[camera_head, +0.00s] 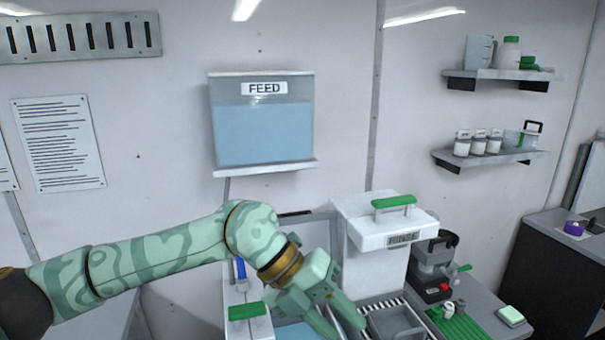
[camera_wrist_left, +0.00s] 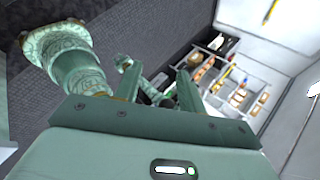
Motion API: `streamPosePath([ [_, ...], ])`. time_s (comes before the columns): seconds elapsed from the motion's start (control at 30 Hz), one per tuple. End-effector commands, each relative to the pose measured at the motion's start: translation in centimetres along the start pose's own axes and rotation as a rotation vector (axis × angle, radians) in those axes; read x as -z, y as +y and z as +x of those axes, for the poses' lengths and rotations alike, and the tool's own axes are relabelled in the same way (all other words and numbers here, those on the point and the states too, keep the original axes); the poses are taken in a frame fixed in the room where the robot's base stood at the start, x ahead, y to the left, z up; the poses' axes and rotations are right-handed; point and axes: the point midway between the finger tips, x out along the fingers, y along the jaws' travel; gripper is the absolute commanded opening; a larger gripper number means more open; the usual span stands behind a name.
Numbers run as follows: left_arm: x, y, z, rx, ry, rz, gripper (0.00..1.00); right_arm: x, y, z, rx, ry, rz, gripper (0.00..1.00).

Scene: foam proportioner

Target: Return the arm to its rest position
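My left arm (camera_head: 150,258) reaches in from the left in the head view, pale green with darker swirls. Its gripper (camera_head: 346,326) points down and to the right, in front of the white machine with a green handle (camera_head: 385,240). Its two fingers are apart, and I see nothing held between them. The wrist view also shows the spread fingers (camera_wrist_left: 158,88), with a drawer or tray of sorted items beyond them. My right gripper does not show in the head view.
A metal tray (camera_head: 392,318) lies just right of the gripper. A green-handled white box (camera_head: 247,318) stands below the forearm. A dark machine (camera_head: 432,262) and a green ribbed mat (camera_head: 455,324) are farther right. The blue FEED tank (camera_head: 262,132) hangs on the wall above.

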Motion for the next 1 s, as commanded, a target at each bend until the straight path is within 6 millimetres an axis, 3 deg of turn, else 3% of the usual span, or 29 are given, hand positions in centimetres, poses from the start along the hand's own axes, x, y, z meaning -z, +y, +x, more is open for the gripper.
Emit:
streamPosePath([
  [0.03,1.3,-2.3,2.1,0.166,0.008,0.035,0.40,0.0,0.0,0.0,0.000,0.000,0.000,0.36],
  [0.13,2.9,-8.3,3.0,0.587,-0.075,0.060,0.40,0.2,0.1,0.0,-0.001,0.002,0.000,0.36],
  [0.2,2.9,-11.2,1.0,0.888,-0.206,-0.003,0.40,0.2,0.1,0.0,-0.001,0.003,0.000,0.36],
  [0.23,2.5,-11.7,-0.4,1.003,-0.279,-0.050,0.40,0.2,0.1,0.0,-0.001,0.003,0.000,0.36],
  [0.3,1.1,-10.7,-4.0,1.230,-0.476,-0.207,0.40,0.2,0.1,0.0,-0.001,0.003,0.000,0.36],
  [0.37,-0.2,-7.5,-7.0,1.366,-0.672,-0.388,0.40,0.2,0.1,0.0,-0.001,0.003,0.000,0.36],
  [0.43,-1.2,-1.6,-9.5,1.441,-0.911,-0.633,0.40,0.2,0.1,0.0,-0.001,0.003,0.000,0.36],
  [0.57,0.4,10.2,-10.7,1.377,-1.266,-1.055,0.40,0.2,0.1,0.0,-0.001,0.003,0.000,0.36],
  [0.6,1.6,13.6,-10.5,1.322,-1.355,-1.174,0.40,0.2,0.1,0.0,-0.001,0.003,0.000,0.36],
  [0.73,7.2,22.7,-9.1,1.082,-1.570,-1.503,0.40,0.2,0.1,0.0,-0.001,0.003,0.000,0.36],
  [0.8,10.3,26.1,-8.3,0.947,-1.640,-1.632,0.40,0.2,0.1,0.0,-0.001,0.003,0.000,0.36],
  [1.0,18.9,32.1,-6.4,0.579,-1.747,-1.894,0.40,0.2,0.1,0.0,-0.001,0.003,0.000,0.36],
])
